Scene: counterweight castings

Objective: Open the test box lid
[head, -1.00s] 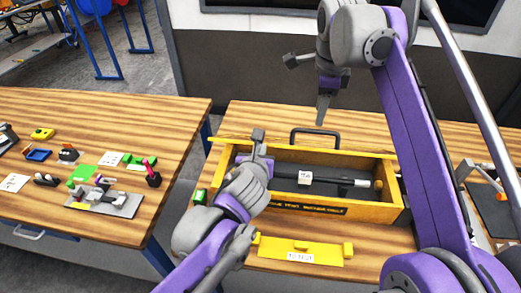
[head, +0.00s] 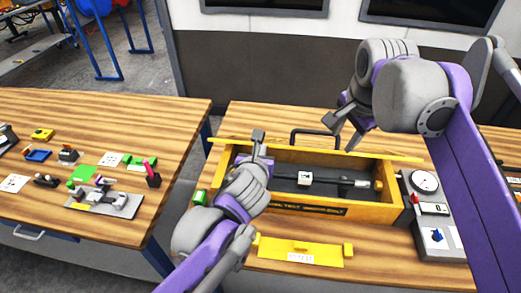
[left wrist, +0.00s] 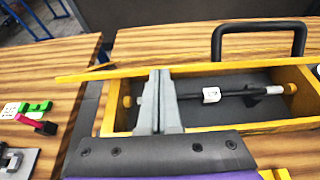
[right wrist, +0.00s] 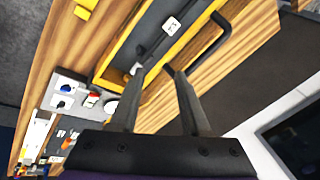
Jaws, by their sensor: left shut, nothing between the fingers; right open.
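The yellow test box (head: 375,212) stands on the right-hand bench with its top open. A dark rod with a white tag (head: 304,178) lies inside. The lid (head: 390,157) shows as a thin yellow strip, nearly edge-on, along the box's back side; its black handle (head: 315,132) sticks out behind it. My left gripper (head: 258,140) is shut and empty over the left part of the box; its fingers (left wrist: 160,98) hide part of the interior. My right gripper (head: 345,130) is open and empty near the back right of the box. Its fingers (right wrist: 155,72) straddle no visible object.
A labelled yellow plate (head: 300,251) lies before the box. A grey instrument with a dial (head: 425,182) stands right of it. A small green block (head: 200,197) is at its left. The left bench (head: 100,110) holds several small parts, across a gap.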

